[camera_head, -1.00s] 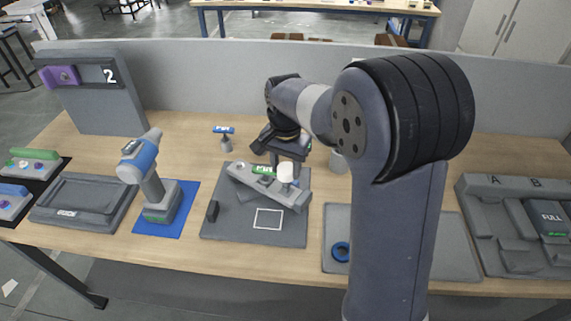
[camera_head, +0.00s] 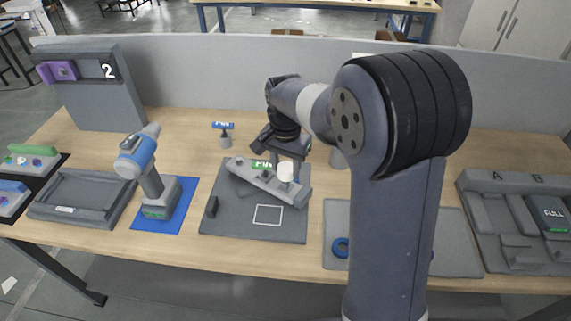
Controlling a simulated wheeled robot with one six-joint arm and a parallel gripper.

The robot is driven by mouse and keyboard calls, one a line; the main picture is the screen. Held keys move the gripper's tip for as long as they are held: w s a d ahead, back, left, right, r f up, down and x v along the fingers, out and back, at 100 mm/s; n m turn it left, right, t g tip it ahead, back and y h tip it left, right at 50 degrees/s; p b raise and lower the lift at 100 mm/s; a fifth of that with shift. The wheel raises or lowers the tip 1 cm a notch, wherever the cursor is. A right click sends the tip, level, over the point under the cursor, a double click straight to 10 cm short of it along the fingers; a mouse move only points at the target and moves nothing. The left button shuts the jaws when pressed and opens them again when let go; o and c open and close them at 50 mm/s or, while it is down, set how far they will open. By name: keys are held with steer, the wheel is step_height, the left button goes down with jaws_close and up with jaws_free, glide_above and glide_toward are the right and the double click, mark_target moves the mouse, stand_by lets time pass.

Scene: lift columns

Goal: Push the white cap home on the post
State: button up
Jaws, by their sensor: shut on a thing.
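The white cap (camera_head: 286,172) is a small cylinder over the right part of a tilted grey fixture bar (camera_head: 248,175). My gripper (camera_head: 286,162) reaches down from above and is shut on the cap. The post under the cap is hidden, so I cannot tell how far the cap sits on it. The bar carries a small green label (camera_head: 262,164) and stands on a dark grey mat (camera_head: 230,225) with a white square outline.
A blue-and-grey tool (camera_head: 142,160) stands on a blue mat (camera_head: 185,210) to the left. A blue ring (camera_head: 340,247) lies on a grey mat to the right. My arm hides part of the bench on the right. A grey partition (camera_head: 200,75) runs along the back.

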steer(key=shift+f+b, duration=0.3)
steer(key=shift+f, duration=0.35)
stand_by(0.5)
steer(key=shift+f, duration=0.25)
steer(key=shift+f, duration=0.2)
stand_by(1.7)
steer(key=o, duration=1.1)
steer(key=shift+c, duration=0.2)
steer(key=shift+o, duration=0.3)
steer(key=o, duration=0.4)
steer(key=shift+r, duration=0.15)
steer(key=shift+r+p, duration=0.75)
steer(key=shift+r, duration=0.05)
